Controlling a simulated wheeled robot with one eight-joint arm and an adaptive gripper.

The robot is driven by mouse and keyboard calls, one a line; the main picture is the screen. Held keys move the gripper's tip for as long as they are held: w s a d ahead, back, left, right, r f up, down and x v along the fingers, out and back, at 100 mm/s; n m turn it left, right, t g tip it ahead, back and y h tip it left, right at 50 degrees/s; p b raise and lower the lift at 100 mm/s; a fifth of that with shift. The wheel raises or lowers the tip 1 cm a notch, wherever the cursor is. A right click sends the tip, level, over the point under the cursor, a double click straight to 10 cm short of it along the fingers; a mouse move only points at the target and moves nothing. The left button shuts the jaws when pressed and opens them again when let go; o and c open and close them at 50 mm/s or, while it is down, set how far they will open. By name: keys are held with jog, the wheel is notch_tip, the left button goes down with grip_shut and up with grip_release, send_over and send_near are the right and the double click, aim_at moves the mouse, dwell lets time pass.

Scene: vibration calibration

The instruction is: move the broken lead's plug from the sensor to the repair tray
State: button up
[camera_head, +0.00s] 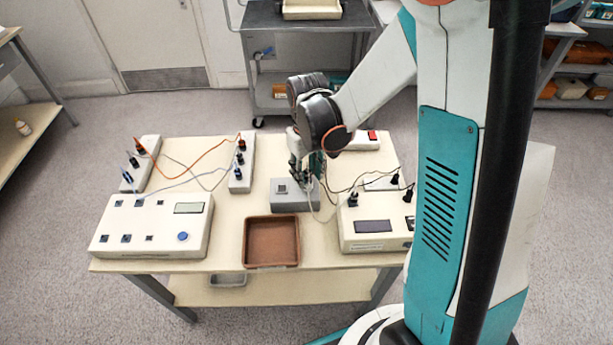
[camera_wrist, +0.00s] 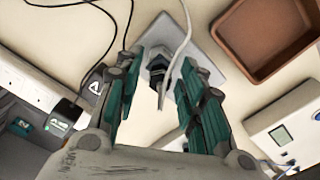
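The grey sensor block (camera_head: 292,200) stands at the middle of the table; its pale grey top also shows in the wrist view (camera_wrist: 205,52). A dark plug (camera_wrist: 157,68) with a pale grey cable stands at the sensor block in the wrist view. My gripper (camera_head: 302,172) points down over the sensor block. In the wrist view my gripper (camera_wrist: 163,72) is open, its teal fingers on either side of the plug with gaps visible. The brown repair tray (camera_head: 271,243) lies empty in front of the sensor block, and it also shows in the wrist view (camera_wrist: 270,35). No break in the lead is discernible.
A white box with a display (camera_head: 375,230) stands right of the tray, with black leads plugged in. Another white box (camera_head: 155,228) stands at left. Two white strips (camera_head: 141,165) (camera_head: 242,165) hold coloured leads. Thin cables run near my gripper.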

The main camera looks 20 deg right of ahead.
grip_shut()
jog(key=shift+n, duration=2)
jog(key=n, duration=0.2)
jog(key=shift+n+b, duration=0.4)
jog(key=shift+n, duration=0.6)
jog(key=shift+n, duration=2)
